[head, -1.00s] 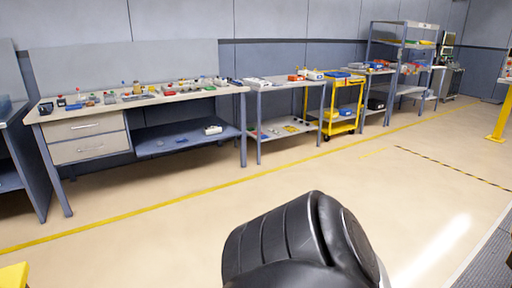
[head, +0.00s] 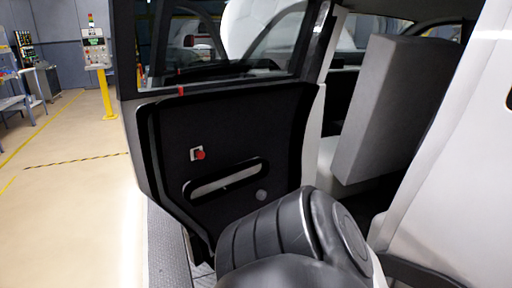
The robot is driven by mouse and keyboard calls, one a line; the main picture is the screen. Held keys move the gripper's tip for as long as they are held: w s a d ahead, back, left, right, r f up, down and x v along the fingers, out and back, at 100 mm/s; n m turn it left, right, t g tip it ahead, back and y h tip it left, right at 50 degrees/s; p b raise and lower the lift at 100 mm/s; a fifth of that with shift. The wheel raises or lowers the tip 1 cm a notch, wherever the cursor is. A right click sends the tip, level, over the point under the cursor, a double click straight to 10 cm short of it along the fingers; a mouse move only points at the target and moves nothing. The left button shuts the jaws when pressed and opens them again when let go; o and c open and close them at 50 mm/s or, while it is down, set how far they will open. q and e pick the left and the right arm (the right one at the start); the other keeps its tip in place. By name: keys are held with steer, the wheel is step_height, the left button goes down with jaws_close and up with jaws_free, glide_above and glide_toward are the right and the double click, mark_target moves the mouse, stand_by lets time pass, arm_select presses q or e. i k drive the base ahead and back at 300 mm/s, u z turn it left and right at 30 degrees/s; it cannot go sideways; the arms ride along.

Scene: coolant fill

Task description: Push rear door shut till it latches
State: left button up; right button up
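A car door (head: 165,165) stands open in the head view, its dark inner panel facing me. The panel carries a red button (head: 200,155) on a light plate and a long pale handle recess (head: 225,180). The window above it is framed in black. The door opening (head: 335,120) lies to its right, with a grey seat back (head: 385,105) inside. The latch is too small or hidden to make out. Neither gripper is in view. A black rounded link of my own arm fills the bottom middle, in front of the lower door and sill.
A white body panel (head: 450,165) of the car rises at the right. A yellow post with a control panel (head: 97,55) stands back left, by a shelf (head: 15,95). The floor (head: 75,200) on the left is clear, with a yellow-black stripe across it.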

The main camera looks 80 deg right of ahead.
mark_target(251, 133)
steer(key=z, duration=0.45)
steer(key=i, duration=1.7)
steer(key=z, duration=0.85)
